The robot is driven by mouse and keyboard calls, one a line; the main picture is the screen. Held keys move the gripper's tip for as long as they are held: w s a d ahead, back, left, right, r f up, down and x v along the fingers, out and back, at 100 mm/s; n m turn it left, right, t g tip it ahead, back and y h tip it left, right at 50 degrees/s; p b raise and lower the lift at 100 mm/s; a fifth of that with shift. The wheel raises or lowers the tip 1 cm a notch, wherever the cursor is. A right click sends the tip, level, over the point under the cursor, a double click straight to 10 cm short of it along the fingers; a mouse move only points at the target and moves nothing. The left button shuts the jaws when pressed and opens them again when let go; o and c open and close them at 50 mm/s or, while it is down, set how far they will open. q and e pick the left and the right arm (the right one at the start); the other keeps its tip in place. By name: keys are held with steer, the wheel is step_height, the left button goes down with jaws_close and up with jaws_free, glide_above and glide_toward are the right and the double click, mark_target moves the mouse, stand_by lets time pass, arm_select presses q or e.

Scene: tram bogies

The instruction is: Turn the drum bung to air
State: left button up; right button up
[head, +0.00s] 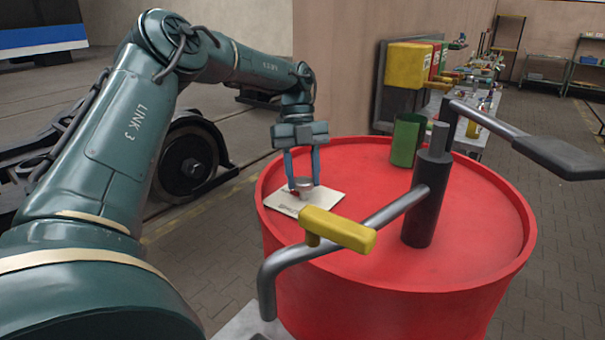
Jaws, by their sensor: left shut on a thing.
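A red drum (490,255) stands upright in front of me, its top facing up. My left gripper (304,182) reaches down over the left part of the drum top. Its two blue fingers are shut on a small round grey piece, which looks like the bung (304,184). The fingers partly hide it, and I cannot tell which way it is turned. A pale card (325,204) with dark lettering lies on the drum top around and under the bung. My right gripper is not in view.
A dark pump (428,200) stands on the drum, with a grey bent pipe (385,213), a yellow block (337,229) and a handle (560,155). A green cylinder (405,140) stands at the drum's back. Behind are a cluttered bench and shelves; a wheel (187,165) is left.

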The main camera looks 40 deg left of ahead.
arm_select(q)
steer(key=shift+m, duration=0.5)
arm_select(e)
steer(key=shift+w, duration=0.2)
arm_select(q)
steer(key=o, duration=1)
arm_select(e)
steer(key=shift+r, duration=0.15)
arm_select(q)
steer(key=shift+w+a+r, duration=0.1)
steer(key=shift+r, duration=0.15)
steer(key=p+v, duration=0.2)
steer(key=v, duration=0.3)
steer(key=p+v, duration=0.2)
steer(key=v, duration=0.4)
steer(key=shift+w+r, duration=0.2)
steer(key=shift+r, duration=0.1)
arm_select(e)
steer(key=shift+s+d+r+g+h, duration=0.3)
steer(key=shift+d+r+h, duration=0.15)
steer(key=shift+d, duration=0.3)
